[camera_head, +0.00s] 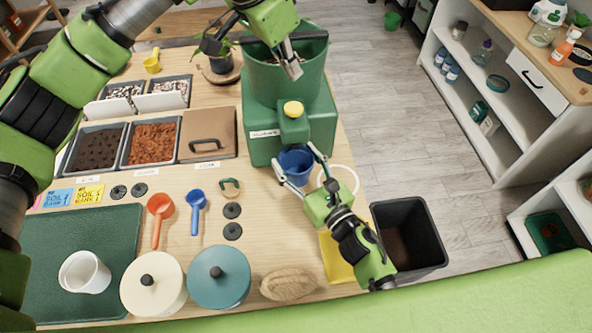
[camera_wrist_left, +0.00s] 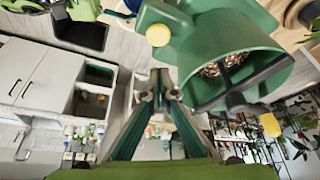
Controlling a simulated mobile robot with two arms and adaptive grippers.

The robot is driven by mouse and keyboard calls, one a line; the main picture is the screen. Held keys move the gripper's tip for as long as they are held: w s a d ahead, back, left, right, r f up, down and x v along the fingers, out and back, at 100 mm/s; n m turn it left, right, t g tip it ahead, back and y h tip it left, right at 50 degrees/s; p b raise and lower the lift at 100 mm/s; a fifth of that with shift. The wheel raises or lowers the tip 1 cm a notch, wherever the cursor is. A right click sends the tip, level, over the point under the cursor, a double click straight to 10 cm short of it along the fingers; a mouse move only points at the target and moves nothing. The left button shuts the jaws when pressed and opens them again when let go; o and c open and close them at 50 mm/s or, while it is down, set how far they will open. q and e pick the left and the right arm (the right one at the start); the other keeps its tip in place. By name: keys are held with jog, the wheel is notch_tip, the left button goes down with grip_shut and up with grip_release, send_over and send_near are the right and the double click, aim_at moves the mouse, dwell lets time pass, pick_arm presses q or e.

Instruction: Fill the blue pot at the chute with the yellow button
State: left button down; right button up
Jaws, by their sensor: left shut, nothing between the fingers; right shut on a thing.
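The green dispenser (camera_head: 262,125) has an open hopper at its top and a chute at its front with a yellow button (camera_head: 293,109); the button also shows in the left wrist view (camera_wrist_left: 158,35). The blue pot (camera_head: 297,161) stands upright just below the chute front. My right gripper (camera_head: 297,172) is shut on the blue pot from the near side. My left gripper (camera_head: 296,70) is shut and empty, above the hopper's near side and above and behind the button, apart from it. Its closed fingers show in the left wrist view (camera_wrist_left: 160,82). The pot's contents cannot be made out.
Soil bins (camera_head: 153,145) stand left of the dispenser. A white ring (camera_head: 355,178) lies right of the blue pot. A yellow tray (camera_head: 334,258) and black bin (camera_head: 420,235) are near my right arm. Red (camera_head: 160,208) and blue scoops (camera_head: 195,203) lie on the table.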

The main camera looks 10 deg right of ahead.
aim_at(294, 107)
pick_arm(q)
jog(key=shift+f, duration=3.05)
jog(key=shift+f, duration=1.6)
dwell(3.0)
jog(key=shift+r, duration=2.55)
